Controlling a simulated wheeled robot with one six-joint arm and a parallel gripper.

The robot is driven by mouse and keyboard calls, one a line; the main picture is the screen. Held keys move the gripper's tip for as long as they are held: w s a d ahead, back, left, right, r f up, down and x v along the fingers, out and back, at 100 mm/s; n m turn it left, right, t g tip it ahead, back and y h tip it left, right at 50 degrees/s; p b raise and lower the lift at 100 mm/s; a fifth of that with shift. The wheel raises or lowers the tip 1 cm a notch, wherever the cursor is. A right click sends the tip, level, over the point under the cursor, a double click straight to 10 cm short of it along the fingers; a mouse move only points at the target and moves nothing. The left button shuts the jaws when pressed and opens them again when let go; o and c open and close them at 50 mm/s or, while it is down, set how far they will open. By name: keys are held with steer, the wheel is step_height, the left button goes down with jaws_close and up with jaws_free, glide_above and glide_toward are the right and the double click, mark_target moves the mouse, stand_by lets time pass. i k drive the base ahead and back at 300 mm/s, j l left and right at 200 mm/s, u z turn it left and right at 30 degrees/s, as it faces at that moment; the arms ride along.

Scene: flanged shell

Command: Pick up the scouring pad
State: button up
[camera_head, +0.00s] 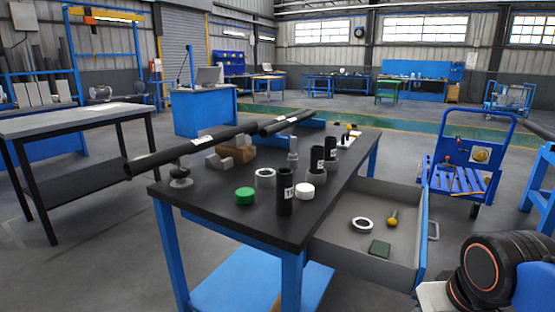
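The scouring pad (380,248) looks like a small dark green square. It lies flat on the floor of the open grey drawer (420,232), near the drawer's front side. A pale ring (362,225) and a small yellow-headed object (392,218) lie in the drawer behind it, apart from it. Part of my arm shows at the lower right, to the right of the drawer. My gripper's fingers are not in view.
The drawer sticks out to the right from the blue-legged table (225,216). On the dark top stand a black labelled cylinder (285,192), a green cap (245,195), white and grey rings, and long black pipes (190,147). A blue cart (458,178) stands behind the drawer.

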mark_target(379, 249)
steer(key=l, duration=1.25)
steer(key=u, duration=1.05)
